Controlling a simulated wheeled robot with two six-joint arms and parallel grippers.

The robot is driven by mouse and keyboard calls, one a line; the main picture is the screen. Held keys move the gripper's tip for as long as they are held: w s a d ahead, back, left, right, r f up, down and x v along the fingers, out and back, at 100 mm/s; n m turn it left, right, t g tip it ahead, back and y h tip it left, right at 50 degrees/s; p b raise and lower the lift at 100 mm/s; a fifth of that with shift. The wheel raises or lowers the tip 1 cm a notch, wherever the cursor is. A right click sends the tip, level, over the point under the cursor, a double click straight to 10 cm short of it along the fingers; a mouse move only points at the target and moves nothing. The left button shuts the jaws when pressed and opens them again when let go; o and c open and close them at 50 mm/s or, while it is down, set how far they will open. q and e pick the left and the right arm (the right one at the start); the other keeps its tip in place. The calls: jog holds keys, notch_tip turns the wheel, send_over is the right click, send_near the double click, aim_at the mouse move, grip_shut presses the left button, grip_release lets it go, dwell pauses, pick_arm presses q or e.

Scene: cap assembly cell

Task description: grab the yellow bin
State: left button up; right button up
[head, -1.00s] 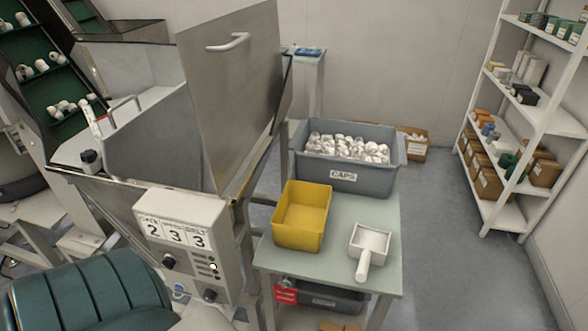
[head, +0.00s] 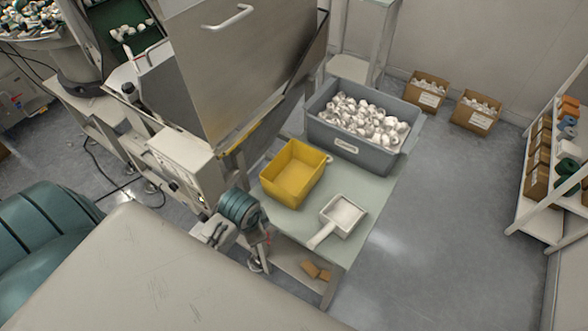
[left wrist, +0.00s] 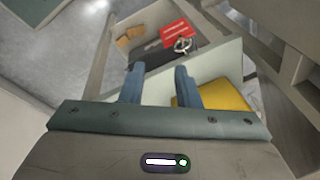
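The yellow bin (head: 292,174) stands upright and looks empty on the pale green table (head: 385,200), near its left side. In the left wrist view part of the yellow bin (left wrist: 222,96) shows behind and to the right of the right finger. My left gripper (left wrist: 159,76) is open, with two blue-grey fingers apart and nothing between them. In the head view my left arm reaches in from the lower left and its wrist is at the table's near left corner, in front of the bin. The fingertips are not clear there. My right gripper is not in view.
A grey bin of white caps (head: 345,150) stands behind the yellow bin. A white scoop (head: 343,216) lies to its right. The metal hopper (head: 225,75) and control box (head: 178,160) are close on the left.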

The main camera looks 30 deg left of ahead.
pick_arm(q)
jog(key=w+r+m, duration=0.3)
jog(key=w, duration=0.1)
jog(key=r+m+g, duration=0.1)
jog(key=m+g, duration=0.1)
jog(key=m, duration=0.7)
send_over(274, 187)
jog(key=shift+w+a+r+h+p, duration=0.1)
jog(key=shift+a+r+h+p, duration=0.1)
jog(key=shift+a+h+p, duration=0.15)
jog(key=shift+w+f, duration=0.15)
jog(key=shift+f, duration=0.05)
notch_tip(274, 187, down, 4)
jog(key=shift+f+p, duration=0.25)
jog(key=shift+p, duration=0.3)
jog(key=shift+d+f+p, duration=0.25)
jog(key=shift+f+p, duration=0.15)
jog(key=shift+f, duration=0.15)
jog(key=f, duration=0.1)
jog(key=f+p, duration=0.1)
jog(key=f, duration=0.1)
jog(key=shift+d+f, duration=0.25)
jog(key=shift+d, duration=0.15)
jog(key=shift+f+p, duration=0.3)
jog(key=shift+f, duration=0.2)
grip_shut()
